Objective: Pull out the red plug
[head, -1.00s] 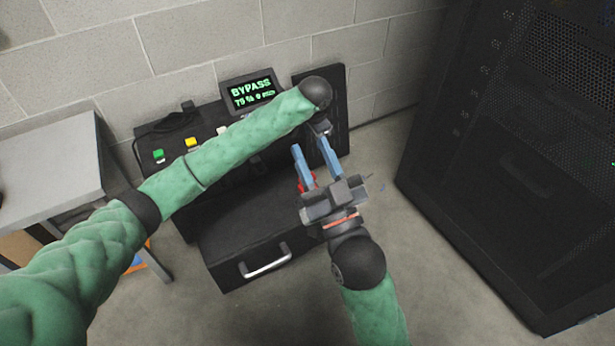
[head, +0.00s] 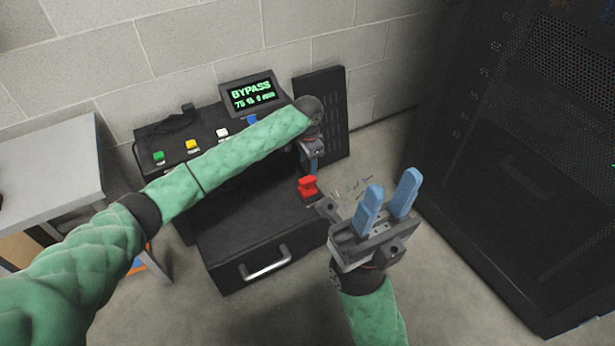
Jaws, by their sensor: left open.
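The red plug (head: 308,187) stands at the right end of the black drawer unit (head: 240,225), in clear view. My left gripper (head: 313,168) points down just above and behind the plug; its forearm and wrist partly hide its fingers, which are not closed on the plug. My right gripper (head: 392,182) is open and empty to the right of the plug, its two blue fingers apart and pointing up in the picture.
A screen (head: 252,94) reads BYPASS. Green (head: 159,156), yellow (head: 191,145), white (head: 222,132) and blue (head: 252,119) buttons line the console. A grey table (head: 50,170) stands at left, a tall black rack (head: 510,190) at right. Floor shows between unit and rack.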

